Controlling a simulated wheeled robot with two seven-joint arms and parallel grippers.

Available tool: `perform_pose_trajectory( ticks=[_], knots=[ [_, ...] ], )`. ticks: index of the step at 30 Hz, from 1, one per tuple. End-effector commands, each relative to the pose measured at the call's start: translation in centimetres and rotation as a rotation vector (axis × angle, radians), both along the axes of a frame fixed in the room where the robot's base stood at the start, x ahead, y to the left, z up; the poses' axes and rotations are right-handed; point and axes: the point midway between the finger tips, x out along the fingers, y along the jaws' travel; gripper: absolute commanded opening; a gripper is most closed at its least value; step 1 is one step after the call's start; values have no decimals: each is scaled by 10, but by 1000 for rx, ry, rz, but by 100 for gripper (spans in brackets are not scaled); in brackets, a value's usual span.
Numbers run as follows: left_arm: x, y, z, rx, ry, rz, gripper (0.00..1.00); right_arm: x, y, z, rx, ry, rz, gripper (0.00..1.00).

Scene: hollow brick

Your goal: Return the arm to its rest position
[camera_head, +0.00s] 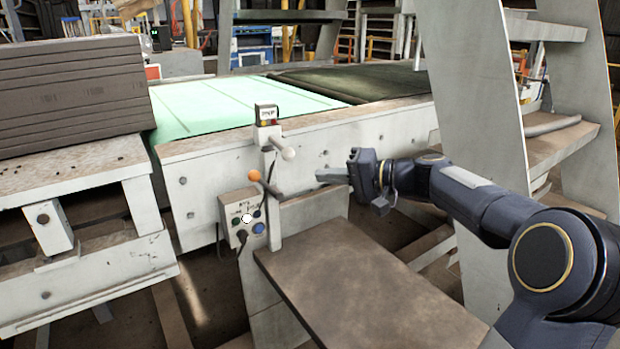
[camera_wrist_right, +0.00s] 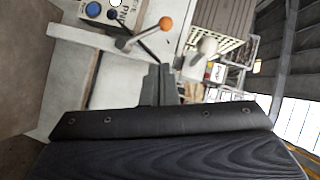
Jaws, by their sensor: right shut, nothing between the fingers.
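My right gripper (camera_head: 322,176) reaches in from the right in the head view, above the brown step and in front of the machine's side wall. It is shut and empty. It stands a little to the right of a lever with an orange knob (camera_head: 254,175) and a lever with a white knob (camera_head: 288,153), apart from both. In the wrist view my right gripper's fingers (camera_wrist_right: 158,84) point toward the orange knob (camera_wrist_right: 166,23) and the white knob (camera_wrist_right: 207,46). My left gripper is not in view.
A control box (camera_head: 241,218) with several buttons hangs below the levers. A small upper box (camera_head: 266,115) sits on the machine edge. A brown step (camera_head: 365,285) lies below my right arm. Grey stairs (camera_head: 480,130) stand close on the right. Stacked slabs (camera_head: 70,95) are at left.

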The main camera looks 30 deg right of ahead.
Motion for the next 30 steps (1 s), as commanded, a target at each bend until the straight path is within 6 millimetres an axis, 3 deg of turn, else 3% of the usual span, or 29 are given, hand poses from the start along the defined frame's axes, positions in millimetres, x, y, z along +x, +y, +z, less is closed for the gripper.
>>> perform_pose_trajectory(
  ticks=[6,23,26,29,30],
  knots=[
    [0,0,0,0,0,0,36,-11,-7,3,1,1,1,0],
    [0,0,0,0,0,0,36,-13,-4,3,-5,7,6,0],
    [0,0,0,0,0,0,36,-27,17,-2,-41,43,34,0],
    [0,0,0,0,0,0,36,-61,55,-16,-129,121,87,0],
    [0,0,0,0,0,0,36,-80,73,-26,-180,160,111,0]
  ],
)
